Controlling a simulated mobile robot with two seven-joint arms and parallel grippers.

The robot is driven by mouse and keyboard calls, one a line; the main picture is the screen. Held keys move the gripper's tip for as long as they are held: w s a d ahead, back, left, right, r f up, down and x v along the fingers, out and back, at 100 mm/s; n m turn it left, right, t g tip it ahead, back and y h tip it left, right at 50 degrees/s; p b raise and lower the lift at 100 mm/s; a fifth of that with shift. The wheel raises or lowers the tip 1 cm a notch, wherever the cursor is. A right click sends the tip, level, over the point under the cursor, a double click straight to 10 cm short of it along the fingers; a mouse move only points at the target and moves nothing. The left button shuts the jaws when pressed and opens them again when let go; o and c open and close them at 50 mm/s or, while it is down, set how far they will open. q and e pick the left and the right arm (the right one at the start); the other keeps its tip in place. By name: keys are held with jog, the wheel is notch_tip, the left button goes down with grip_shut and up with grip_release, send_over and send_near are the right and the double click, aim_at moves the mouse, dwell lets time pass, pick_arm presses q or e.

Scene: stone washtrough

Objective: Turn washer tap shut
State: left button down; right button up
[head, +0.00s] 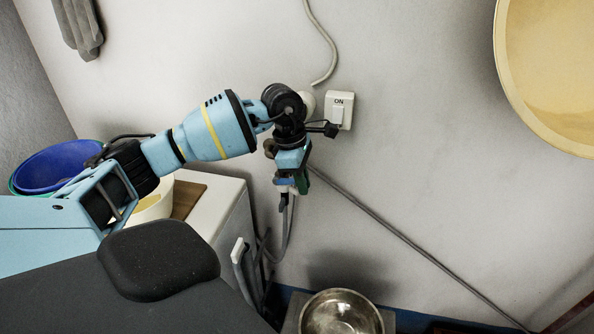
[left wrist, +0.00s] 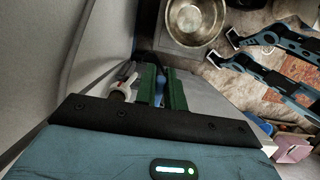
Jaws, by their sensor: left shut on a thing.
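The washer tap (left wrist: 122,90) shows in the left wrist view as a pale body with a bit of red, close beside the green fingers. My left gripper (head: 294,184) is at the wall by the tap in the head view, pointing down. In the left wrist view its two green fingers (left wrist: 162,88) are shut on a small blue part, which looks like the tap's handle. The fingers and wrist hide most of the tap, so its angle cannot be told.
A grey hose (head: 287,235) runs down below the tap. An ON switch (head: 340,110) is on the wall just right of my wrist. A white washer (head: 220,215), a blue basin (head: 62,165) and a metal bowl (head: 340,315) stand below.

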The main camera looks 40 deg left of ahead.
pick_arm(q)
jog(key=shift+w+d+f+g+y, duration=0.1)
jog(key=shift+f+g+y, duration=0.3)
jog(key=shift+y, duration=0.4)
jog(key=shift+f+y+p, duration=0.25)
jog(key=shift+y+p, duration=0.05)
pick_arm(e)
jog(key=shift+d+r, duration=0.1)
jog(key=shift+r, duration=0.15)
jog(key=shift+w, duration=0.15)
pick_arm(q)
jog(key=shift+f, duration=0.1)
pick_arm(e)
jog(key=shift+w+r, duration=0.2)
jog(key=shift+w, duration=0.05)
pick_arm(q)
jog(key=c, duration=1.5)
grip_release()
notch_tip(320, 180, up, 8)
jog(key=shift+f, duration=0.1)
pick_arm(e)
jog(key=shift+s+f, duration=0.25)
jog(key=shift+s, duration=0.1)
jog(key=shift+w+r, duration=0.15)
jog(key=shift+w, duration=0.15)
